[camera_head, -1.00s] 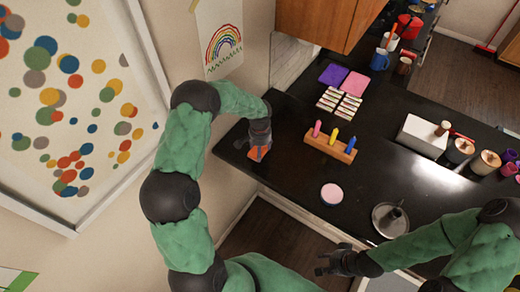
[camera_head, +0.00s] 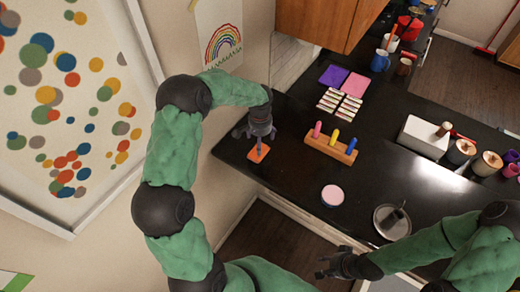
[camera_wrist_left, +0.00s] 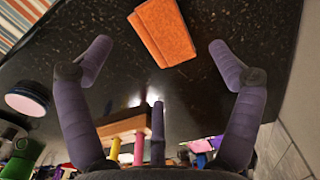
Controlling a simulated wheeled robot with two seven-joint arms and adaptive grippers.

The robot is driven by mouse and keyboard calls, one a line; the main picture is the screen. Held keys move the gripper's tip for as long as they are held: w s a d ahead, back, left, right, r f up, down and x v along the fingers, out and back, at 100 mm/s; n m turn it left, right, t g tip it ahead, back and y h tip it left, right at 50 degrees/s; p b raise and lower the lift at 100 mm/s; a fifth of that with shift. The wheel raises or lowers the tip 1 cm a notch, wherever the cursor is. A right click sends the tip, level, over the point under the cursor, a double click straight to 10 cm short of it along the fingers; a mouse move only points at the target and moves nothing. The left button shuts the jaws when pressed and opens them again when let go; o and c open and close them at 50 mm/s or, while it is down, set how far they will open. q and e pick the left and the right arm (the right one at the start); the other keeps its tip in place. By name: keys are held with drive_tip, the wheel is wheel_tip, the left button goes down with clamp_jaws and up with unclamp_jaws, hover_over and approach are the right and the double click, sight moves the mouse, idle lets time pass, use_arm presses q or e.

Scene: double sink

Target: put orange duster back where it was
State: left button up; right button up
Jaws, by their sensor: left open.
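The orange duster (camera_head: 258,154) lies flat on the black counter near its left end. It also shows in the left wrist view (camera_wrist_left: 163,32) as a folded orange cloth-like block, beyond my fingertips. My left gripper (camera_head: 259,138) is just above and behind it, with its fingers spread wide. The left wrist view shows nothing between the fingers (camera_wrist_left: 152,55), and the duster is apart from both. My right gripper (camera_head: 322,267) hangs in front of the counter's front edge, with its fingers apart and empty.
A wooden block with three coloured pegs (camera_head: 331,147) stands right of the duster. A pink-topped round container (camera_head: 332,195) is near the front edge. The wall is close on the left.

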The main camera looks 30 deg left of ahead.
use_arm(q)
drive_tip(key=shift+r+b, duration=0.4)
drive_tip(key=shift+r, duration=2.4)
